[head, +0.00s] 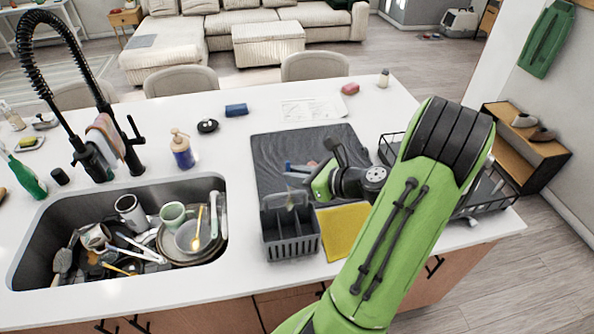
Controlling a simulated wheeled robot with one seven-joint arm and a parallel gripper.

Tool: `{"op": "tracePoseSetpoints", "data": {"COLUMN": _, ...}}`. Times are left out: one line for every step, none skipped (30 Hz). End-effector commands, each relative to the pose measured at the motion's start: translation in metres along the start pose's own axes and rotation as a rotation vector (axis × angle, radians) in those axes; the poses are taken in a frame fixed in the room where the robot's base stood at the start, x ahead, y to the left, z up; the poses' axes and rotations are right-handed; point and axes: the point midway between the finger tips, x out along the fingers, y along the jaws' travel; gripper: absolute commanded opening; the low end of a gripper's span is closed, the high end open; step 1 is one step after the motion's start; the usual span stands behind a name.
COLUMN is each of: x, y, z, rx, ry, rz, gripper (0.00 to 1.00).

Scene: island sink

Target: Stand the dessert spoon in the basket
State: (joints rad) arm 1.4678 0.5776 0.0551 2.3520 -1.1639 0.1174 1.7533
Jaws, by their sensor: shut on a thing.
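The grey basket (291,247) stands upright on the white counter, right of the sink, with slotted sides and dividers inside. My gripper (298,170) is at the end of my green arm, behind and slightly right of the basket, over the dark mat. Its jaws are small in the head view and partly hidden by my wrist. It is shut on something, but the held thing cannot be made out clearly. I cannot tell which piece of cutlery is the dessert spoon. A yellow spoon (198,229) leans in a bowl in the sink.
The sink (40,215) holds several dishes, mugs and cutlery. A dark drying mat (271,150) and a yellow cloth (342,226) lie beside the basket. A wire rack (388,146) is partly behind my arm. A soap bottle (181,152) stands behind the sink. Counter between sink and basket is clear.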

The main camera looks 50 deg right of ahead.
Motion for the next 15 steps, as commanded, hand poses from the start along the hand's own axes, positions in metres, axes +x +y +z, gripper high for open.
{"op": "tracePoseSetpoints", "data": {"x": 0.003, "y": 0.001, "z": -0.006, "rx": 0.002, "ry": 0.000, "rz": 0.002, "gripper": 0.00}}
{"op": "tracePoseSetpoints", "data": {"x": 0.004, "y": 0.001, "z": -0.009, "rx": 0.002, "ry": 0.000, "rz": 0.002, "gripper": 0.00}}
{"op": "tracePoseSetpoints", "data": {"x": 0.006, "y": 0.001, "z": -0.013, "rx": -0.001, "ry": 0.000, "rz": 0.002, "gripper": 0.00}}
{"op": "tracePoseSetpoints", "data": {"x": 0.007, "y": 0.001, "z": -0.017, "rx": -0.001, "ry": 0.000, "rz": 0.001, "gripper": 0.00}}
{"op": "tracePoseSetpoints", "data": {"x": 0.008, "y": 0.000, "z": -0.019, "rx": -0.001, "ry": 0.001, "rz": 0.001, "gripper": 0.00}}
{"op": "tracePoseSetpoints", "data": {"x": 0.009, "y": 0.000, "z": -0.023, "rx": -0.001, "ry": 0.001, "rz": 0.001, "gripper": 0.00}}
{"op": "tracePoseSetpoints", "data": {"x": 0.011, "y": 0.000, "z": -0.025, "rx": -0.002, "ry": 0.001, "rz": 0.001, "gripper": 0.00}}
{"op": "tracePoseSetpoints", "data": {"x": 0.012, "y": 0.000, "z": -0.028, "rx": -0.002, "ry": 0.001, "rz": 0.001, "gripper": 0.00}}
{"op": "tracePoseSetpoints", "data": {"x": 0.013, "y": 0.000, "z": -0.032, "rx": -0.002, "ry": 0.001, "rz": 0.001, "gripper": 0.00}}
{"op": "tracePoseSetpoints", "data": {"x": 0.014, "y": 0.000, "z": -0.034, "rx": -0.002, "ry": 0.001, "rz": 0.001, "gripper": 0.00}}
{"op": "tracePoseSetpoints", "data": {"x": 0.015, "y": 0.000, "z": -0.036, "rx": -0.002, "ry": 0.002, "rz": 0.001, "gripper": 0.00}}
{"op": "tracePoseSetpoints", "data": {"x": 0.016, "y": 0.000, "z": -0.040, "rx": -0.002, "ry": 0.002, "rz": 0.001, "gripper": 0.00}}
{"op": "tracePoseSetpoints", "data": {"x": 0.017, "y": 0.000, "z": -0.042, "rx": -0.002, "ry": 0.002, "rz": 0.001, "gripper": 0.00}}
{"op": "tracePoseSetpoints", "data": {"x": 0.018, "y": 0.001, "z": -0.044, "rx": 0.000, "ry": 0.002, "rz": 0.002, "gripper": 0.00}}
{"op": "tracePoseSetpoints", "data": {"x": 0.019, "y": 0.001, "z": -0.047, "rx": 0.000, "ry": 0.002, "rz": 0.003, "gripper": 0.00}}
